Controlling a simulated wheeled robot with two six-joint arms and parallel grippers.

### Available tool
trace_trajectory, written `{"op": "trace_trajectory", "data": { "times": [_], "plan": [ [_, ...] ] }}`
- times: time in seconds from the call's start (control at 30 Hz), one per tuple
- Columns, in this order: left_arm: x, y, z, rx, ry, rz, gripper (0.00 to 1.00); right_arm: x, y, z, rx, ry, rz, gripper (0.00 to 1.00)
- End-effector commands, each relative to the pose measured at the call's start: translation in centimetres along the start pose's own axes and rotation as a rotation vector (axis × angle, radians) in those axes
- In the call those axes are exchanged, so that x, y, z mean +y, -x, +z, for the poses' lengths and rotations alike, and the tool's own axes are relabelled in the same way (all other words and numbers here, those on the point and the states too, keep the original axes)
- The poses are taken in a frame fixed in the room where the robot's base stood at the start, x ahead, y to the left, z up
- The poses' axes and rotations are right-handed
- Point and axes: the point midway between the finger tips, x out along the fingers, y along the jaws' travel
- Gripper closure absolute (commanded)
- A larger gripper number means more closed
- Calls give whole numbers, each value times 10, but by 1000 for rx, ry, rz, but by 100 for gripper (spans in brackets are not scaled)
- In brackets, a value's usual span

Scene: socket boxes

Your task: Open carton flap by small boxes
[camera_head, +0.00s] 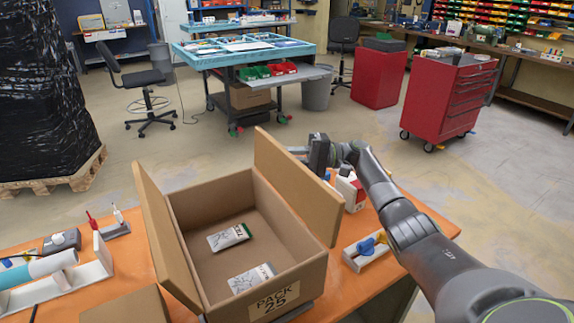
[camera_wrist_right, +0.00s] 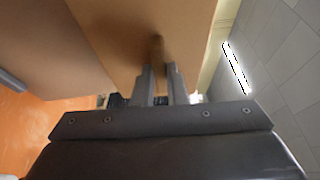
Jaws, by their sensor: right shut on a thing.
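A brown open carton (camera_head: 225,257) stands on the orange table, with a "PACK 25" label on its near wall. Its left flap (camera_head: 158,235) stands up and leans outward. Its right flap (camera_head: 290,180) also stands up, tilted to the right. Two small printed packs lie on the carton floor, one farther back (camera_head: 228,237) and one near the front wall (camera_head: 252,278). My right gripper (camera_head: 318,152) is at the outer side of the right flap. In the right wrist view its fingers (camera_wrist_right: 162,85) are close together against the brown board (camera_wrist_right: 120,40), shut on the flap.
A brown board (camera_head: 130,306) lies at the table's front left. A white stand with a pale tube (camera_head: 45,268) is at the left. A small white holder with a blue part (camera_head: 366,250) and a red-and-white item (camera_head: 350,188) sit right of the carton.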

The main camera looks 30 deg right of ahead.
Motion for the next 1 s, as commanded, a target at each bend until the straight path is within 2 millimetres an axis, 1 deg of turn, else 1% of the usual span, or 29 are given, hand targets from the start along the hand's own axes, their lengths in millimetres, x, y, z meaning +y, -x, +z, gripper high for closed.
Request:
{"op": "trace_trajectory", "data": {
  "times": [0.03,0.2,0.43,0.7,0.73,0.87,1.0],
  "plan": [
    [1,-6,1,0,0,0,65,10,2,1,-1,-4,11,100],
    [2,-10,1,0,1,2,65,12,4,1,-1,-6,15,100],
    [7,-10,1,0,3,7,65,13,4,1,-2,-9,16,100],
    [7,-10,1,0,3,7,65,13,4,1,-3,-9,15,100],
    [7,-10,1,0,3,7,65,13,4,1,-3,-10,15,84],
    [7,-10,1,0,3,7,65,12,4,1,-3,-8,15,67],
    [7,-10,1,0,3,7,65,10,4,1,-2,-6,12,65]
  ]
}}
